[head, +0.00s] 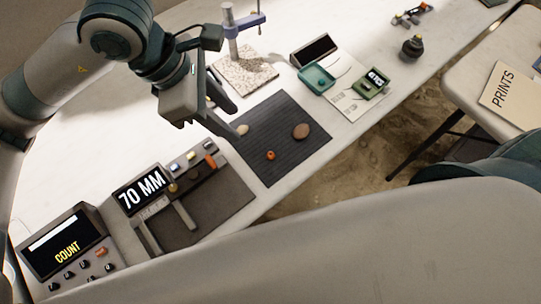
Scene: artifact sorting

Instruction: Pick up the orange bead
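The small orange bead (270,155) lies on the dark ribbed mat (262,177), near its front middle. My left gripper (235,122) hangs above the mat's left edge, up and left of the bead and apart from it. Its two fingers are spread, with nothing seen held between them. A pale oval stone (242,130) lies on the mat close to the fingertips. A brown oval stone (301,131) lies right of the bead. My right gripper is out of the picture.
A 70 MM caliper display (141,190) and a COUNT panel (67,244) stand at lower left. A speckled stand base (246,72), teal tray (316,78) and green scale (371,84) lie behind the mat. My large arm link fills the bottom.

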